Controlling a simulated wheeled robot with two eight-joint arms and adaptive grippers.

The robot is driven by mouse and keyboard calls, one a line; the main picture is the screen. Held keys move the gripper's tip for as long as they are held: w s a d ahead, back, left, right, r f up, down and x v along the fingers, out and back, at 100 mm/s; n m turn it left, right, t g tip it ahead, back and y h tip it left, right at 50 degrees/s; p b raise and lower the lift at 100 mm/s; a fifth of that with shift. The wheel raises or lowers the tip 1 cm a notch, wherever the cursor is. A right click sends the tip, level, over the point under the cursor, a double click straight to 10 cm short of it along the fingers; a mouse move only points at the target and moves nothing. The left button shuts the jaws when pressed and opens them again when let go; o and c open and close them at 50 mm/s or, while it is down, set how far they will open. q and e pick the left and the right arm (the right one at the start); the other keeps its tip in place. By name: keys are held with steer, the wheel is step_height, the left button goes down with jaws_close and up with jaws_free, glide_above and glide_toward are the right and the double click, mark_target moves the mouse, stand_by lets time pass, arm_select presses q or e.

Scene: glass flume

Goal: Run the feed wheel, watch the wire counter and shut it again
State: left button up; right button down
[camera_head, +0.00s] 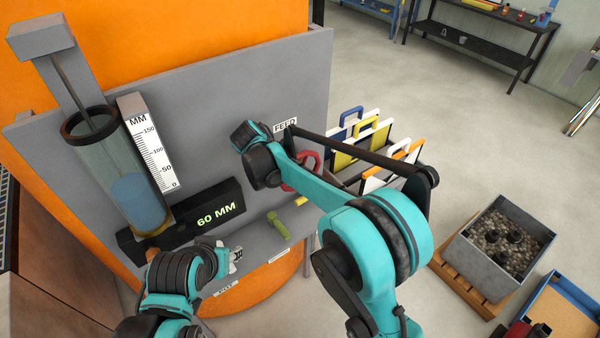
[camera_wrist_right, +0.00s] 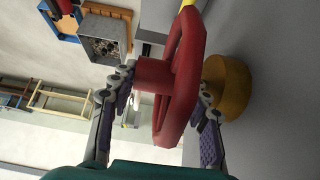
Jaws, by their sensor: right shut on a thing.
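The red feed wheel (camera_head: 303,185) is on the grey panel below the FEED label (camera_head: 285,126), partly hidden by my right arm. In the right wrist view, the red wheel (camera_wrist_right: 182,75) stands between the fingers of my right gripper (camera_wrist_right: 168,88), which is shut on it.
A green handle-like part (camera_head: 279,227) sticks out from the panel between my arms. A rack of coloured boards (camera_head: 375,140) stands behind my right arm. A grey bin of pebbles (camera_head: 480,262) is at the right. Open floor lies beyond.

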steer(key=c, duration=0.7)
jaws_free()
steer(key=shift+c, duration=0.2)
steer(key=shift+a+r, duration=0.1)
steer(key=v, duration=1.1)
steer(key=shift+s+r, duration=0.15)
steer(key=shift+r, duration=0.2)
steer(key=shift+a, duration=0.1)
